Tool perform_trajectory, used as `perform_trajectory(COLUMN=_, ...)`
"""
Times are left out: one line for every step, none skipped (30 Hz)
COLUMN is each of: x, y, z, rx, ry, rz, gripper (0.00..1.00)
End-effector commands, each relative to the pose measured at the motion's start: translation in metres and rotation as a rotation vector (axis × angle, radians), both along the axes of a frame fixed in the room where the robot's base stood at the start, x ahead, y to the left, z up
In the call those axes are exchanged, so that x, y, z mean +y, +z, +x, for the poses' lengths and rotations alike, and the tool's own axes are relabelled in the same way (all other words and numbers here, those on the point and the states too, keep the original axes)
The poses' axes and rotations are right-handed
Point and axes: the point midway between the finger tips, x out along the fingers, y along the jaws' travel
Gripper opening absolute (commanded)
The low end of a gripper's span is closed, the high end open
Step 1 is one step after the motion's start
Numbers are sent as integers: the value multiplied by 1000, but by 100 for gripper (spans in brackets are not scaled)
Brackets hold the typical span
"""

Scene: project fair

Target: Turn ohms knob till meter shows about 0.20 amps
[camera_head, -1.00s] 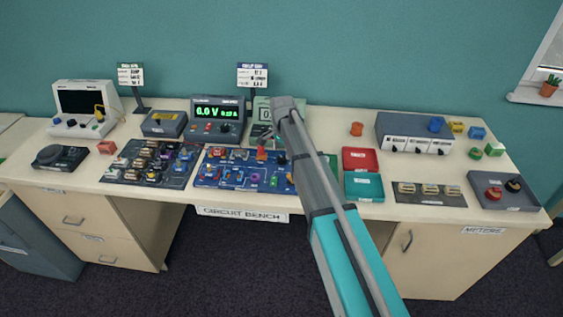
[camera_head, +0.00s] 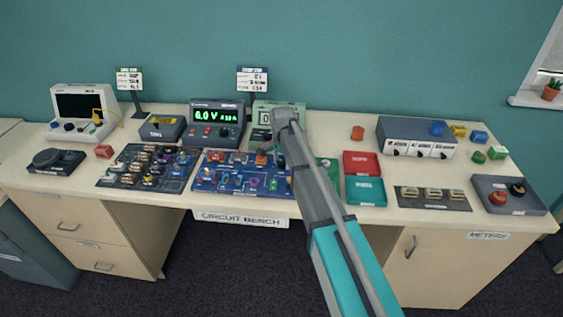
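A black power supply (camera_head: 217,128) at the back of the bench shows "6.0 V" in green, with a smaller amps figure too small to read surely. A pale green meter (camera_head: 264,112) stands to its right; its display is mostly covered by my arm. The blue circuit board (camera_head: 206,183) lies in front, with several coloured parts on it. My arm reaches from the lower right over the bench, its end in front of the meter, near the board's right side. The gripper's fingers and the ohms knob are hidden or too small to make out.
A dark board (camera_head: 113,178) with several parts lies left of the blue board. Red (camera_head: 376,158) and teal (camera_head: 352,190) trays, a grey drawer unit (camera_head: 383,134) and a tray with red and black knobs (camera_head: 485,207) stand to the right.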

Motion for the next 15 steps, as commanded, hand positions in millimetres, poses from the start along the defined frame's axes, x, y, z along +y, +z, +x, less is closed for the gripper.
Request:
perform_trajectory(x=0, y=0, z=0, rx=0, ry=0, rz=0, gripper=59)
perform_trajectory(x=0, y=0, z=0, rx=0, ry=0, rz=0, gripper=53)
perform_trajectory(x=0, y=0, z=0, rx=0, ry=0, rz=0, gripper=46)
perform_trajectory(x=0, y=0, z=0, rx=0, ry=0, rz=0, gripper=40)
perform_trajectory(x=0, y=0, z=0, rx=0, ry=0, rz=0, gripper=35)
perform_trajectory(x=0, y=0, z=0, rx=0, ry=0, rz=0, gripper=27)
perform_trajectory(x=0, y=0, z=0, rx=0, ry=0, rz=0, gripper=22)
perform_trajectory(x=0, y=0, z=0, rx=0, ry=0, rz=0, gripper=16)
perform_trajectory(x=0, y=0, z=0, rx=0, ry=0, rz=0, gripper=9)
perform_trajectory(x=0, y=0, z=0, rx=0, ry=0, rz=0, gripper=3)
perform_trajectory(x=0, y=0, z=0, rx=0, ry=0, rz=0, gripper=0)
perform_trajectory(x=0, y=0, z=0, rx=0, ry=0, rz=0, gripper=0)
perform_trajectory(x=0, y=0, z=0, rx=0, ry=2, rz=0, gripper=0)
perform_trajectory(x=0, y=0, z=0, rx=0, ry=5, rz=0, gripper=0)
perform_trajectory(x=0, y=0, z=0, rx=0, ry=11, rz=0, gripper=0)
